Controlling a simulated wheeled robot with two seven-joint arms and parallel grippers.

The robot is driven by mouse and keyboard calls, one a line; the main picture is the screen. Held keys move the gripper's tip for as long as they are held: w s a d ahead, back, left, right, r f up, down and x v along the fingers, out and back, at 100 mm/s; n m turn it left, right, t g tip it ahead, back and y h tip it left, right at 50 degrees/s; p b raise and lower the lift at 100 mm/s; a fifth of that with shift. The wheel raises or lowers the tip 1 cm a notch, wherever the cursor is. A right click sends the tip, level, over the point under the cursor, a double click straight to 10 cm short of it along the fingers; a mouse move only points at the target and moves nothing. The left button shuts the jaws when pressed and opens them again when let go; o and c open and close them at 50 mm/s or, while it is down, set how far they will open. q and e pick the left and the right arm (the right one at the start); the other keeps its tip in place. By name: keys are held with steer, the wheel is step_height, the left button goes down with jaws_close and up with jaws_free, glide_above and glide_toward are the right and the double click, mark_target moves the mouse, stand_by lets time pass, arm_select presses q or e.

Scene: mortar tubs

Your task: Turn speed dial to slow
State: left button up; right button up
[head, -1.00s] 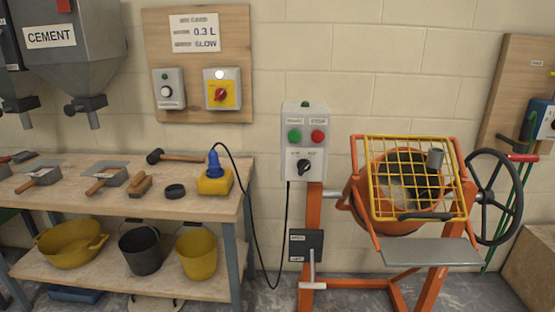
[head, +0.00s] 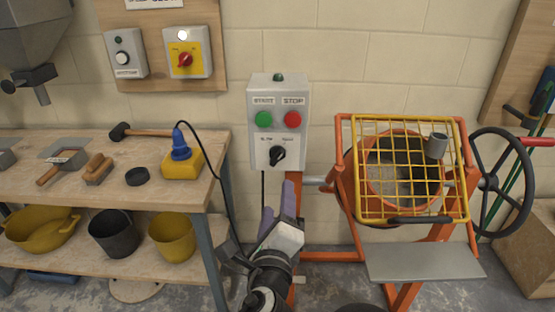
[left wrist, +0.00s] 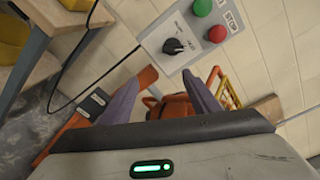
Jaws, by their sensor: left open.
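The speed dial (head: 277,156) is a black knob low on the grey control box (head: 255,155), below a green START button (head: 263,119) and a red STOP button (head: 293,119). Its labels are small and blurred; the left one seems to read SLOW. The knob appears to point up and right, toward the right label. My left gripper (head: 279,208) is open and empty, below the box and apart from the dial. In the left wrist view the dial (left wrist: 173,46) lies beyond and above the spread fingers (left wrist: 163,95). My right gripper is not in view.
The orange mixer (head: 343,190) with its yellow grid guard (head: 410,118) stands right of the box. The workbench (head: 208,170) with tools and a yellow-and-blue plug unit (head: 182,160) is at left. A black cable (head: 218,180) hangs between bench and box.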

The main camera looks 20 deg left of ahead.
mark_target(278, 161)
arm_select(q)
steer(key=shift+m+t+y, duration=0.3)
steer(key=shift+t+y, duration=0.1)
steer(key=w+a+r, duration=0.1)
steer(key=w, duration=0.2)
steer(key=w+a+r, duration=0.1)
steer(key=w, duration=0.3)
steer(key=w+a+r+p, duration=0.1)
steer(key=w, duration=0.2)
steer(key=shift+w, duration=0.2)
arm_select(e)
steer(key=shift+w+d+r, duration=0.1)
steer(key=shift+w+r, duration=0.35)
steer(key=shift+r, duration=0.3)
arm_select(q)
steer(key=c, duration=1.1)
steer(key=shift+o, duration=0.2)
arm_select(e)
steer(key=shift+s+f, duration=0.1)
